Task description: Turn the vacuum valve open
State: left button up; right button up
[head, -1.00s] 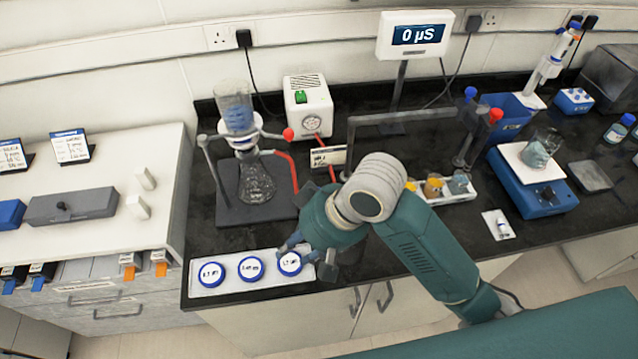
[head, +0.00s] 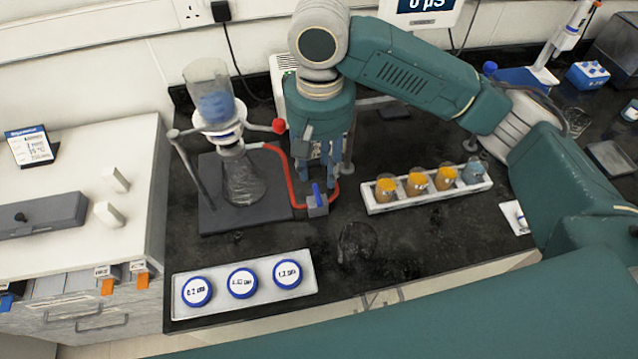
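The vacuum valve is a small grey block (head: 317,207) with an upright blue handle (head: 316,192), set in the red hose (head: 297,190) on the black bench. My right gripper (head: 317,178) points down just behind the valve, its two fingers apart and nothing seen between them. From this angle I cannot tell whether a finger touches the handle. The hose runs from the filter flask (head: 242,182), which carries a funnel with blue liquid (head: 213,103). My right arm hides most of the pump (head: 282,66). My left gripper is not in view.
A tray with three blue-rimmed dishes (head: 246,309) lies at the front left. A white rack (head: 425,201) with several small jars stands to the right of the valve. A clear glass item (head: 356,242) stands in front. The flask stand (head: 215,222) is close on the left.

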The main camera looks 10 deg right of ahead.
aim_at(317, 197)
notch_tip(317, 197, down, 6)
jog(key=shift+d+p, duration=0.1)
jog(key=shift+p, duration=0.25)
jog(key=shift+f, duration=0.7)
